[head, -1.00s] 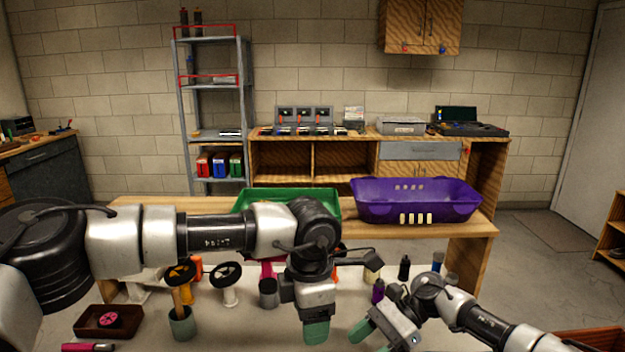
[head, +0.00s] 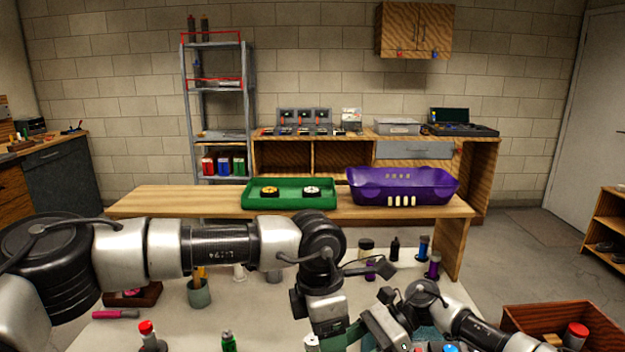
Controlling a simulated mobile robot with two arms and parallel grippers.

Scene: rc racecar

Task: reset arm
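My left gripper (head: 335,338) hangs down at the bottom centre of the head view. Its teal fingertip runs into the bottom edge, so its opening does not show. My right gripper (head: 365,338) is just right of it, low in the view, with a teal finger pointing down-left. The two grippers are close together and partly overlap in the picture. I cannot see anything held in either one.
A white worktop (head: 195,335) below my arms bears several bottles and a cup (head: 199,293). Behind stands a wooden table with a green tray (head: 290,204) holding two wheels and a purple bin (head: 405,190). A reddish box (head: 590,330) is at lower right.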

